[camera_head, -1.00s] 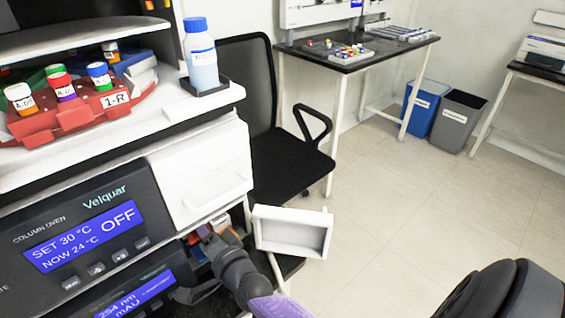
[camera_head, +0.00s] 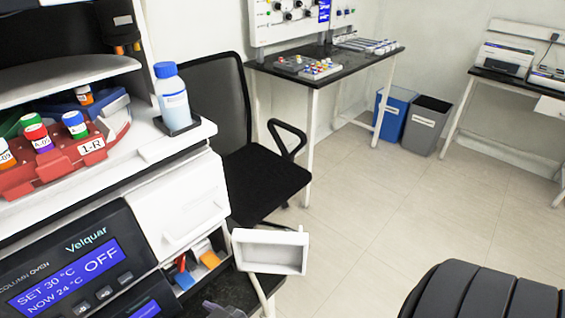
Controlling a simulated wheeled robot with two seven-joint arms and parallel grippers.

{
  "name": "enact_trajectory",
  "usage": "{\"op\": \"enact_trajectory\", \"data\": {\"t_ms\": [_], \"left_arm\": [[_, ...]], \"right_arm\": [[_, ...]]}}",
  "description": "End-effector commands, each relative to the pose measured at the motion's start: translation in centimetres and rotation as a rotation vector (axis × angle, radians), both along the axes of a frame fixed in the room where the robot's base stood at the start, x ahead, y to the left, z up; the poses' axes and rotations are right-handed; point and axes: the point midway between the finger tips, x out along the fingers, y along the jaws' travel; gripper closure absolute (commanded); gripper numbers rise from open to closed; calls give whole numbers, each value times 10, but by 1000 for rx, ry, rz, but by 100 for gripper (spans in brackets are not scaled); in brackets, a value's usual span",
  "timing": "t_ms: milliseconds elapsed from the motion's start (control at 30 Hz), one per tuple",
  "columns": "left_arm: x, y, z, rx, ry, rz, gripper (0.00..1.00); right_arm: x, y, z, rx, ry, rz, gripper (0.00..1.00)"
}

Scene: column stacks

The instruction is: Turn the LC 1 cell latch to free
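The LC 1 stack stands at the left, though no LC 1 label is readable. Below the white oven door (camera_head: 178,212) is an open bay. In it I see a small red part (camera_head: 181,264), a blue part (camera_head: 185,281) and an orange-and-white part (camera_head: 208,256). I cannot tell which of these is the cell latch or how it is turned. A white open door (camera_head: 270,250) hangs at the bay's right. A grey-purple piece, seemingly my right gripper (camera_head: 222,310), shows at the bottom edge, below and apart from the bay. Its fingers are not clear. My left gripper is out of view.
A black chair (camera_head: 265,175) is behind the open door. Blue (camera_head: 393,115) and grey (camera_head: 426,128) bins stand further back.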

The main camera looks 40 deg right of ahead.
Motion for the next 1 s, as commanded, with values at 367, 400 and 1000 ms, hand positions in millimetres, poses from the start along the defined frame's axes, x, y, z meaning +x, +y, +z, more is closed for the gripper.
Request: {"op": "enact_trajectory", "data": {"t_ms": [367, 400, 1000], "left_arm": [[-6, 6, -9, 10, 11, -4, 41], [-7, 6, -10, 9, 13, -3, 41], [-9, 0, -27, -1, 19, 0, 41]], "right_arm": [[-81, -13, -57, -142, 586, 53, 51], [-90, -17, -63, -157, 638, 43, 51], [-152, -45, -147, -258, 958, -29, 51]]}}
